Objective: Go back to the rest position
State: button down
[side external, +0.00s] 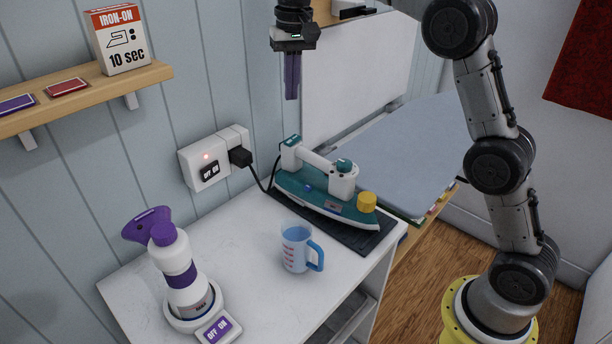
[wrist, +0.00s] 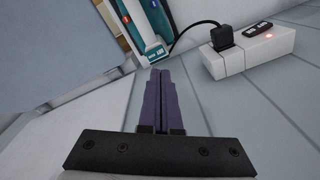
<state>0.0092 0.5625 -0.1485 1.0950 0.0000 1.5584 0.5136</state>
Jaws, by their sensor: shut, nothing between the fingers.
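My gripper (side external: 291,97) hangs in the air above the iron, with its purple fingers pointing down. In the wrist view its two fingers (wrist: 160,72) lie side by side, shut, with nothing between them. The teal and white iron (side external: 325,193) sits on a dark mat (side external: 368,238) on the white cabinet top. Part of the iron also shows at the top of the wrist view (wrist: 143,28). My gripper is apart from everything around it.
A measuring cup (side external: 296,250) and a purple and white steamer (side external: 180,278) stand on the white top (side external: 240,235). A wall socket (side external: 206,160) holds a black plug. A shelf (side external: 85,98) carries a box (side external: 120,40). An ironing board (side external: 400,150) is behind. Air around my gripper is free.

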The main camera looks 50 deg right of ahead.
jog(key=s+r+t, duration=0.1)
jog(key=s+r, duration=0.2)
jog(key=s, duration=0.4)
jog(key=s+r+n+t, duration=0.1)
jog(key=s+r, duration=0.1)
jog(key=s, duration=0.5)
jog(key=s+r+t, duration=0.1)
jog(key=s+r, duration=0.2)
jog(key=s, duration=0.3)
jog(key=s+f+n+t, duration=0.1)
jog(key=s+f+n, duration=0.4)
jog(key=s+f, duration=0.9)
jog(key=shift+a+f+t, duration=0.25)
jog(key=shift+f+t, duration=0.15)
jog(key=shift+f, duration=0.05)
